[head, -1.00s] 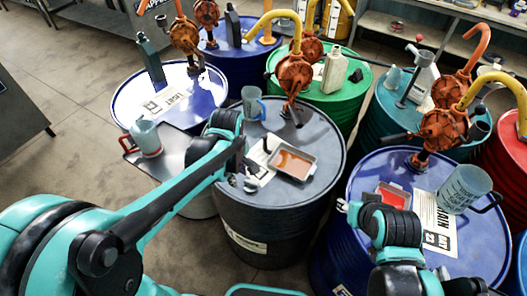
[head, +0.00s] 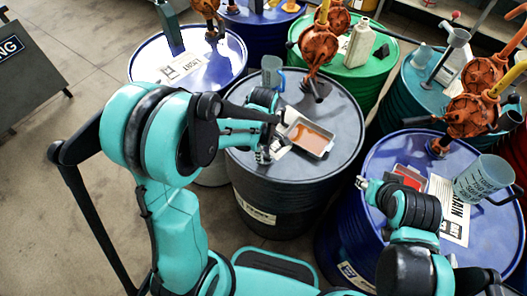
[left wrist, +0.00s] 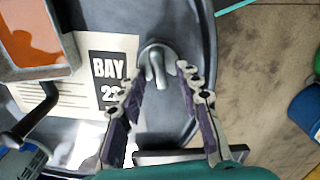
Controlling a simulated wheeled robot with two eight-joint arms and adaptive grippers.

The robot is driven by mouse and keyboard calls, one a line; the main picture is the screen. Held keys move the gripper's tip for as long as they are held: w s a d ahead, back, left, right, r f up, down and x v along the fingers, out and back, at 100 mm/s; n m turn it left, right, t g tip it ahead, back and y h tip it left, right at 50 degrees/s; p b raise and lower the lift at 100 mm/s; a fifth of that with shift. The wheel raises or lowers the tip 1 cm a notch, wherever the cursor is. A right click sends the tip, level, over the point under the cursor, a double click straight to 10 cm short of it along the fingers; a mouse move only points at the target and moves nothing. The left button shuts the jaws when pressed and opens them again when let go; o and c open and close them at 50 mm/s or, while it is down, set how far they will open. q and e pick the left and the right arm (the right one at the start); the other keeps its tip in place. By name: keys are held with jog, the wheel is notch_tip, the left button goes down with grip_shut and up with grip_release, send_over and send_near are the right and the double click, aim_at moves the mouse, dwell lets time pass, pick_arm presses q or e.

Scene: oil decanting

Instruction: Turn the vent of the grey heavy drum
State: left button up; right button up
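The grey drum (head: 262,185) stands in the middle of the head view. Its vent, a small grey metal fitting with a lever-like handle (left wrist: 155,66), shows on the lid near the rim in the left wrist view. My left gripper (left wrist: 163,82) is open, with one finger on each side of the vent; I cannot tell whether either touches it. In the head view my left gripper (head: 264,152) is over the drum's near-left lid, and hides the vent there. My right gripper (head: 364,184) is over the blue drum at right, too small to read its opening.
A tray of orange-brown liquid (head: 311,138) lies on the grey lid beside a BAY label (left wrist: 108,68). A clear jug (head: 271,72) and a rust-coloured pump (head: 319,46) stand behind. Blue (head: 337,268), green (head: 368,68) and teal drums crowd around.

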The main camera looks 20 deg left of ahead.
pick_arm(q)
grip_shut()
jog(key=shift+m, duration=0.3)
jog(key=m+b, duration=0.1)
jog(key=m, duration=0.2)
jog(key=shift+w+m, duration=0.15)
jog(key=shift+m, duration=0.15)
jog(key=m, duration=0.4)
jog(key=shift+w+d+m, duration=0.1)
jog(key=shift+d+m, duration=0.1)
jog(key=shift+m, duration=0.1)
jog(key=m+b, duration=0.1)
jog(key=m, duration=0.3)
jog(key=shift+w+d+m, duration=0.1)
jog(key=shift+d+m, duration=0.05)
jog(key=shift+m, duration=0.15)
jog(key=shift+d+m, duration=0.15)
jog(key=shift+m, duration=2.05)
